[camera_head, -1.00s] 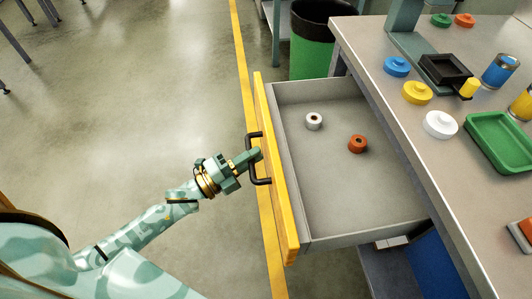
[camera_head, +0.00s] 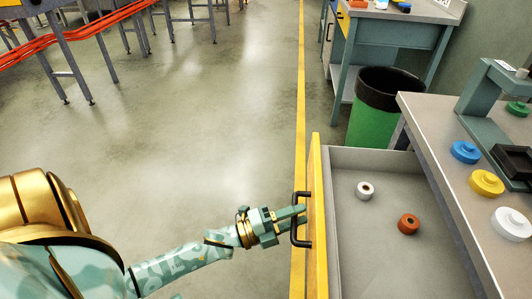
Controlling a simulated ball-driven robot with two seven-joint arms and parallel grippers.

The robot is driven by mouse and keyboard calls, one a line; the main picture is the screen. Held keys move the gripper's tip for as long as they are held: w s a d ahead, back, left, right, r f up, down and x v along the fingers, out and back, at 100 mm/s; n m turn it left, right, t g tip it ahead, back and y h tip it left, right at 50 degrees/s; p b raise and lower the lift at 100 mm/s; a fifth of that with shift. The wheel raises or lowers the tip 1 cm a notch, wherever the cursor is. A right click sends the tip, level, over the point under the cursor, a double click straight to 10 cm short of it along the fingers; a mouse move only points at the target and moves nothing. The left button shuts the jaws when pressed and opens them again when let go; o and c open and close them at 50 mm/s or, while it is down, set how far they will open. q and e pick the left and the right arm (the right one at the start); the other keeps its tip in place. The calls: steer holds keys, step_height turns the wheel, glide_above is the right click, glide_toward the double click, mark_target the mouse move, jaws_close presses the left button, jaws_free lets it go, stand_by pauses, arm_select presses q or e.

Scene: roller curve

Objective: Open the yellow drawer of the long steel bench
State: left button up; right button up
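The yellow drawer (camera_head: 319,215) of the steel bench (camera_head: 434,150) stands pulled well out, its yellow front facing left. Its grey tray holds a white roll (camera_head: 365,190) and an orange-brown roll (camera_head: 408,223). The black handle (camera_head: 303,244) is on the outer side of the front. My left gripper (camera_head: 292,213) is at the middle of this handle, its fingers close together across the bar and shut on it. The near end of the drawer is cut off by the picture edge. My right gripper is not in view.
On the bench top are blue (camera_head: 465,152), yellow (camera_head: 486,182) and white (camera_head: 511,223) knobbed discs and a black tray (camera_head: 514,163). A green bin (camera_head: 378,120) stands behind the drawer. The floor (camera_head: 200,130) to the left is clear.

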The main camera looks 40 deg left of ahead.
arm_select(q)
steer(key=p+v, duration=0.1)
steer(key=v, duration=1.5)
steer(key=shift+s+p, duration=0.15)
steer(key=shift+p, duration=0.15)
steer(key=shift+a, duration=0.1)
